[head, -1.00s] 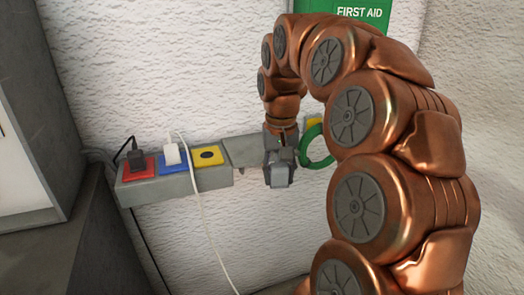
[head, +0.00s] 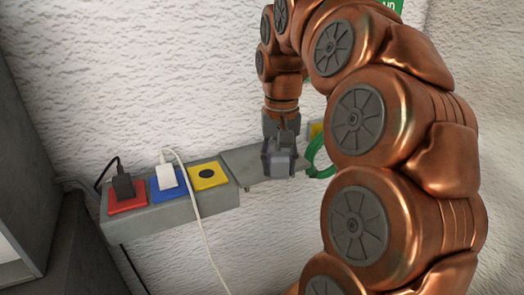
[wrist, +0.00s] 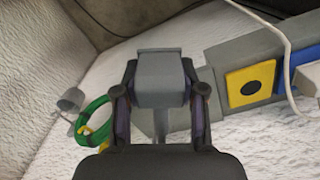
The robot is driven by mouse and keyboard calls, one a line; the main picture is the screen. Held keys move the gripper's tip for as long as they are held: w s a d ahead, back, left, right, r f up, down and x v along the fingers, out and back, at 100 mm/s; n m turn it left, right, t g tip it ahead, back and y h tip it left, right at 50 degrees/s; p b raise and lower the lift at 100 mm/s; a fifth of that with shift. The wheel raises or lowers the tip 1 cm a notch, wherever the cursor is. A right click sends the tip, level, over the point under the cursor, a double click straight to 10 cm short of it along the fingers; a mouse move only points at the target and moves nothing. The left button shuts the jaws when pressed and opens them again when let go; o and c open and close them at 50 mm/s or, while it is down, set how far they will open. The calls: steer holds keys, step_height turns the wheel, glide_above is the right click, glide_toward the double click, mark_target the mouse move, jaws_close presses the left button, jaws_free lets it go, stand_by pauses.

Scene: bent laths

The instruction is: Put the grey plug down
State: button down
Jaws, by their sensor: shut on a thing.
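The grey plug (head: 279,161) is a blocky grey piece held at the tip of my gripper (head: 281,135). In the head view it overlaps the right part of a flat grey shelf plate (head: 242,162); I cannot tell whether it touches the plate. In the wrist view the plug (wrist: 160,80) sits between the two fingers of my gripper (wrist: 160,100), which are shut on it from both sides. The plug hides part of what lies behind it.
Left of the plate is a grey socket strip (head: 160,216) with a yellow socket (head: 222,177), a white plug (head: 167,178) on blue and a black plug (head: 123,188) on red. A white cable (head: 204,245) hangs in front. A green ring (head: 313,157) is close right.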

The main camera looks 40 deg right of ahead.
steer(key=w+d+p, duration=0.1)
steer(key=w+d, duration=0.2)
steer(key=w+d+f+p, duration=0.1)
steer(key=w+d, duration=0.2)
steer(key=w, duration=0.1)
steer(key=w+d+p, duration=0.1)
steer(key=w+d, duration=0.2)
steer(key=w, duration=0.1)
steer(key=shift+w+f, duration=0.15)
steer(key=shift+f, duration=0.05)
steer(key=shift+d, duration=0.1)
steer(key=shift+w+d, duration=0.1)
steer(key=shift+w, duration=0.1)
steer(key=shift+f+p, duration=0.5)
steer(key=shift+f, duration=1.3)
steer(key=shift+f+b, duration=0.5)
steer(key=shift+f, duration=0.1)
steer(key=c, duration=0.7)
jaws_free()
steer(key=shift+o, duration=0.2)
steer(key=shift+r, duration=0.15)
